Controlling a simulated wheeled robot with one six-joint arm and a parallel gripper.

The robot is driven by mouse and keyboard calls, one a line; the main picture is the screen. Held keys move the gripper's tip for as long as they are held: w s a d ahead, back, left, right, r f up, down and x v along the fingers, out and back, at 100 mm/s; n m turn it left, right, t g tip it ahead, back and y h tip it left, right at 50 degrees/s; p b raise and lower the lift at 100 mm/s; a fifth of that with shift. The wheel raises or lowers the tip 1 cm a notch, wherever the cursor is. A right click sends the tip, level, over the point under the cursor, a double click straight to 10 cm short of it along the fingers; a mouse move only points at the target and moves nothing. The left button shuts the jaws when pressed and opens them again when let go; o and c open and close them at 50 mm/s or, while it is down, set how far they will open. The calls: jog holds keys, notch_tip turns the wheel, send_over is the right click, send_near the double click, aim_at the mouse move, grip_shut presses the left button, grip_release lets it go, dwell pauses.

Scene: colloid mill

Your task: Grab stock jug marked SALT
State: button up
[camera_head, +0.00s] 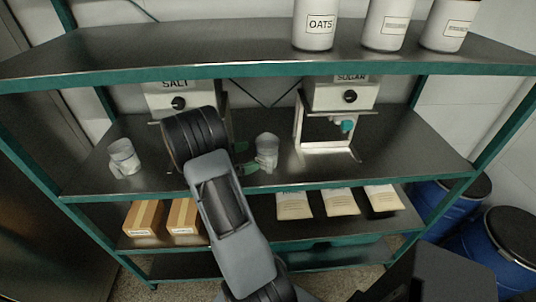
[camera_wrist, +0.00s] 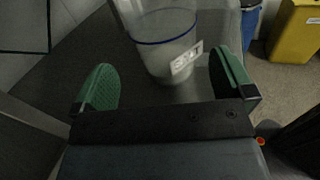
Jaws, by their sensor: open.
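A clear jug (camera_head: 267,152) stands on the middle shelf, just right of my gripper (camera_head: 246,158) in the head view. The open green fingers of my gripper (camera_wrist: 164,80) show on either side of the jug's lower part, with gaps between. Another clear jug (camera_head: 123,158) stands at the left of the shelf; its marking cannot be read. The dispenser marked SALT (camera_head: 178,97) is partly hidden behind my arm.
A dispenser marked SUGAR (camera_head: 340,95) stands on a metal stand right of the near jug. The upper shelf (camera_head: 200,45) overhangs and holds white canisters, one marked OATS (camera_head: 315,25). Boxes (camera_head: 145,218) and pale packets (camera_head: 293,205) lie below. Blue drums (camera_head: 445,205) stand at right.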

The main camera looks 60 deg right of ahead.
aim_at(264, 152)
jog(key=p+x, duration=0.1)
jog(key=x, duration=0.4)
jog(key=shift+s+a+r+p, duration=0.1)
jog(key=shift+p, duration=0.25)
jog(key=shift+s+d, duration=0.3)
jog(key=shift+d, duration=0.05)
jog(key=c, duration=0.9)
